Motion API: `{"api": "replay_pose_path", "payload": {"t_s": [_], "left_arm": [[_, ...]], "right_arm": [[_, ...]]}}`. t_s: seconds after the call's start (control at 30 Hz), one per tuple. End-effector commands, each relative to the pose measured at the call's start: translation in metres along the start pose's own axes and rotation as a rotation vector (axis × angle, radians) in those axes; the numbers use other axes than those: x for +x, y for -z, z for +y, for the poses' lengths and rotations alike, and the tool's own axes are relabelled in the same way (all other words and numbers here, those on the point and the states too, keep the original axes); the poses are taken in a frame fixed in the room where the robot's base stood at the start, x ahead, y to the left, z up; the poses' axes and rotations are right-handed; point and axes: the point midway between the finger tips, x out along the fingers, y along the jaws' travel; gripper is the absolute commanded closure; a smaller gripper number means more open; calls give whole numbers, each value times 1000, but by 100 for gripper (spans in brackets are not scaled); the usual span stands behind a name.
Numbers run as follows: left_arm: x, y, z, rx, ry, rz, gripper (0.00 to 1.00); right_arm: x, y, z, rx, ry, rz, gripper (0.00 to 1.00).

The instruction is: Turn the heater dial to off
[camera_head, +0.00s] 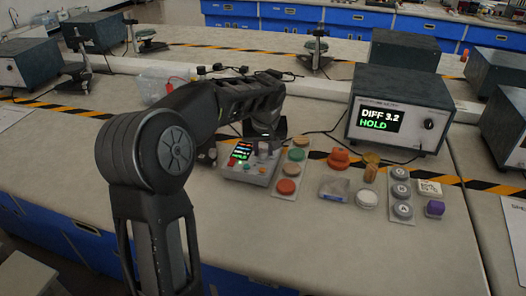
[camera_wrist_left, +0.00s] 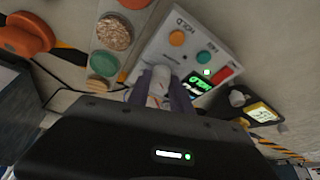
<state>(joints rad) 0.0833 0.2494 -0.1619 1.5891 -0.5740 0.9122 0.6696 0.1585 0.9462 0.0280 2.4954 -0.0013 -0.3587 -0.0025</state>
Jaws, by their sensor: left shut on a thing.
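A small grey control box (camera_head: 248,177) with a lit display stands on the bench in the head view. In the left wrist view the box (camera_wrist_left: 212,28) shows a HOLD label, an orange button (camera_wrist_left: 177,38) and a green button (camera_wrist_left: 203,57). My left gripper (camera_head: 264,148) reaches over the back of the box from the left. In the wrist view its fingers (camera_wrist_left: 160,92) are shut on a pale grey dial (camera_wrist_left: 160,76) on the box. The fingers and the gripper body hide part of the dial, and I cannot read its setting. My right gripper is not in view.
A strip of round coloured samples (camera_head: 287,187) lies close to the right of the box. An orange knob-like piece (camera_head: 339,159), a white round lid (camera_head: 367,199) and a strip of grey discs (camera_head: 402,192) lie farther right. A large meter (camera_head: 398,112) reading DIFF 3.2 HOLD stands behind.

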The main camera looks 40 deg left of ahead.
Motion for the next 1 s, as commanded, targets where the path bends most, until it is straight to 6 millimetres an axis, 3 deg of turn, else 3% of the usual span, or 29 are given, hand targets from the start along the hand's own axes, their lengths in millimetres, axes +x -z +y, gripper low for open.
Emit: {"api": "replay_pose_path", "payload": {"t_s": [0.5,1.0], "left_arm": [[0,1,3,-427,177,0,100],[0,1,3,-593,244,-1,100]], "right_arm": [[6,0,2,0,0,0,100],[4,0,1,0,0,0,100]]}}
